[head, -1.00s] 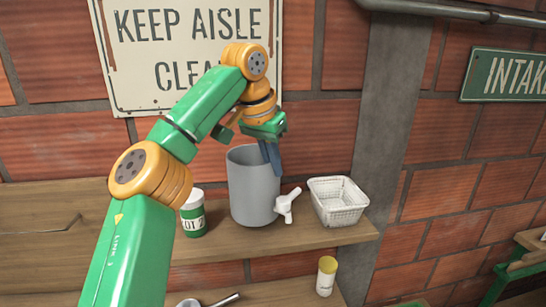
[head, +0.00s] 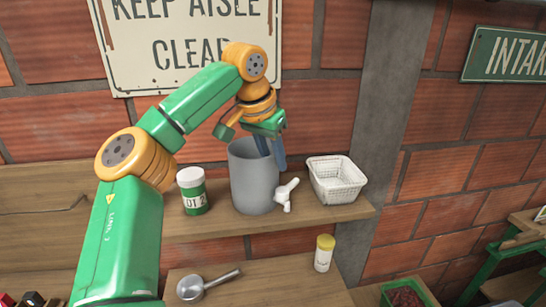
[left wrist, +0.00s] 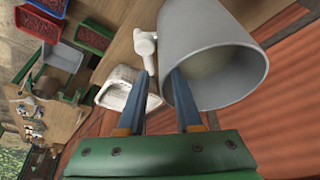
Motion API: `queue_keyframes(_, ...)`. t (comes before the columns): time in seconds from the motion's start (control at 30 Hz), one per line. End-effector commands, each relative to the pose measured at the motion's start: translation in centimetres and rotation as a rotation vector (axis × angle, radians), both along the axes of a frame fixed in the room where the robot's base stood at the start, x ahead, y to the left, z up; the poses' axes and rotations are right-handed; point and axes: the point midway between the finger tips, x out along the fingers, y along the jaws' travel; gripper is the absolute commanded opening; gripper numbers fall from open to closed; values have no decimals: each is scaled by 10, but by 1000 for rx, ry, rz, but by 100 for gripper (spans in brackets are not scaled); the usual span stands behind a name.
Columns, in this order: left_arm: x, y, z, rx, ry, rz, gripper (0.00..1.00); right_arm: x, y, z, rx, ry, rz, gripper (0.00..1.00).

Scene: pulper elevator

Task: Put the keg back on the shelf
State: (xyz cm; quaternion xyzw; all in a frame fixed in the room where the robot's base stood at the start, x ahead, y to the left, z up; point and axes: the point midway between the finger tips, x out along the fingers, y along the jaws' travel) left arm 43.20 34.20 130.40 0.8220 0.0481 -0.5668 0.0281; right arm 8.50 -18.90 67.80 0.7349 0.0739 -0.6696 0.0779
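The keg (head: 254,186) is a grey open-topped cylinder with a white tap (head: 286,193) low on its right side. It stands upright on the upper wooden shelf (head: 318,214). My left gripper (head: 272,160) is above its right rim, fingers pointing down and spread apart. In the head view one finger appears within the mouth and the other outside the wall. In the left wrist view the gripper (left wrist: 160,72) is open at the edge of the keg (left wrist: 205,45); whether a finger touches it I cannot tell. My right gripper is out of view.
A green-and-white tin (head: 193,192) stands left of the keg, and a white basket (head: 337,180) stands to its right. Below are a yellow-capped jar (head: 324,253) and a metal scoop (head: 205,286). The brick wall is close behind.

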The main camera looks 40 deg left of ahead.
Motion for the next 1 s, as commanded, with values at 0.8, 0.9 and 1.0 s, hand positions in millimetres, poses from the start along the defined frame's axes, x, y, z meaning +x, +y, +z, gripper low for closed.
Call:
queue_keyframes(0.8,-27,-4,72,0,1,-1,34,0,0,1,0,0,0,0)
queue_keyframes(0.9,-27,-4,72,0,1,-1,34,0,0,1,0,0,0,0)
queue_keyframes(1.0,-26,-4,72,0,1,-1,34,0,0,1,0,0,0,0)
